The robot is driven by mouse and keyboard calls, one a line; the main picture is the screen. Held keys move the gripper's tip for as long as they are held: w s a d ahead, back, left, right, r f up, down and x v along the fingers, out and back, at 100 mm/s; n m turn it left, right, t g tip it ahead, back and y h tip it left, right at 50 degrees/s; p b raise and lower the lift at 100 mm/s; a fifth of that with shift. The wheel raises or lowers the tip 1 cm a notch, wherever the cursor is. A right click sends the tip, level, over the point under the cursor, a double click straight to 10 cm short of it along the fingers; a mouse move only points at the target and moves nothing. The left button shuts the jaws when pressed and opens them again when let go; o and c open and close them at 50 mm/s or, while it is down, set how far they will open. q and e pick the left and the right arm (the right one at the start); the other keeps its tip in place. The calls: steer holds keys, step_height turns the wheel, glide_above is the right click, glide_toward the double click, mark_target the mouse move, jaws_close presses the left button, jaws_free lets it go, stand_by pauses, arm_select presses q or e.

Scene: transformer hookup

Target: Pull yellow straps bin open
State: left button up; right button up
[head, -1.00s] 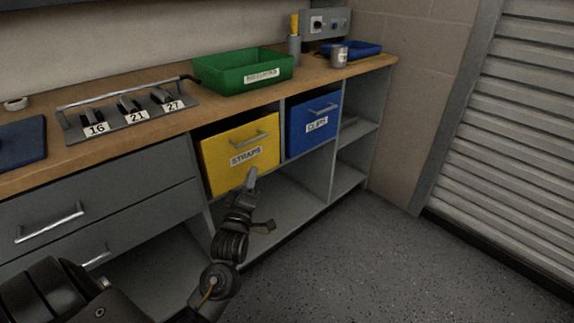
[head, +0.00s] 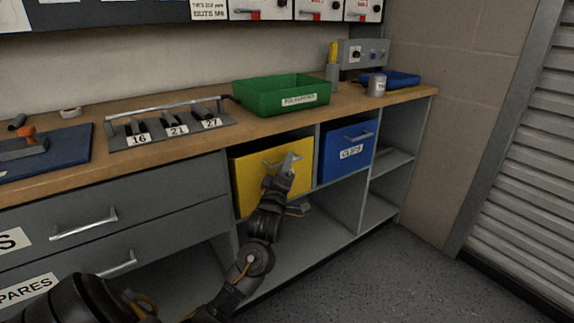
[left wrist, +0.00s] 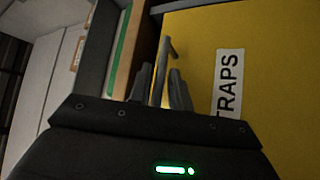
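The yellow straps bin (head: 244,185) sits in its cubby under the worktop, its front about level with the cabinet face. My left gripper (head: 288,164) is at its bar handle (head: 270,163) and covers the bin's label in the head view. In the left wrist view, the fingers of my left gripper (left wrist: 161,88) stand apart on either side of the handle (left wrist: 164,62). Small gaps seem to show between bar and fingers. Part of the label (left wrist: 228,82) shows to the right on the yellow front. My right gripper is not in view.
The blue bin (head: 335,158) sits in the cubby to the right. Grey drawers (head: 150,215) are at the left. A green tray (head: 280,97) stands on the wooden worktop (head: 190,148) above. The floor (head: 400,285) in front is clear.

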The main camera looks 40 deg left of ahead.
arm_select(q)
steer(key=shift+w+a+r, duration=0.15)
steer(key=shift+w+r, duration=0.05)
steer(key=shift+w, duration=0.2)
steer(key=shift+c, duration=0.2)
jaws_close()
